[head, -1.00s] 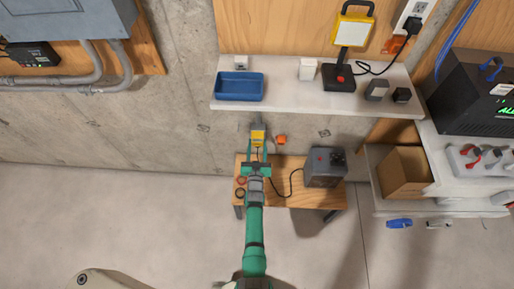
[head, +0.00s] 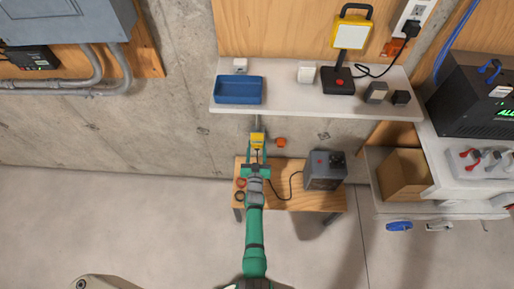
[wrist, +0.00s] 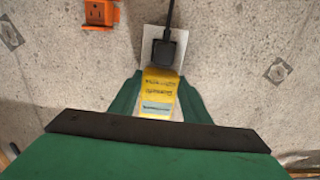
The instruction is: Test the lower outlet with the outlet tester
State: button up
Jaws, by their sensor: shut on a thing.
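My gripper (head: 257,154) is shut on the yellow outlet tester (head: 257,139), below the wall shelf. In the wrist view the tester (wrist: 159,88) sits between the green fingers, its printed label facing the camera. Its far end points at a pale outlet plate (wrist: 182,62) on the concrete wall. A black plug (wrist: 164,52) with a cord running upward sits at the plate's upper part. The tester and plug hide the plate's lower part, so the lower outlet is not visible. I cannot tell whether the tester touches the plate.
An orange box (wrist: 100,13) is on the wall left of the plate. A shelf (head: 300,105) with a blue tray (head: 238,90) and a work lamp (head: 350,45) overhangs the spot. A wooden stool (head: 290,200) with a grey corded box (head: 325,170) stands below.

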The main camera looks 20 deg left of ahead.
jog(key=shift+w+a, duration=0.1)
jog(key=shift+w, duration=0.3)
dwell(1.3)
jog(key=o, duration=1.5)
jog(key=shift+s, duration=0.1)
jog(key=v, duration=1)
jog(key=shift+s+r, duration=0.1)
jog(key=shift+s, duration=0.25)
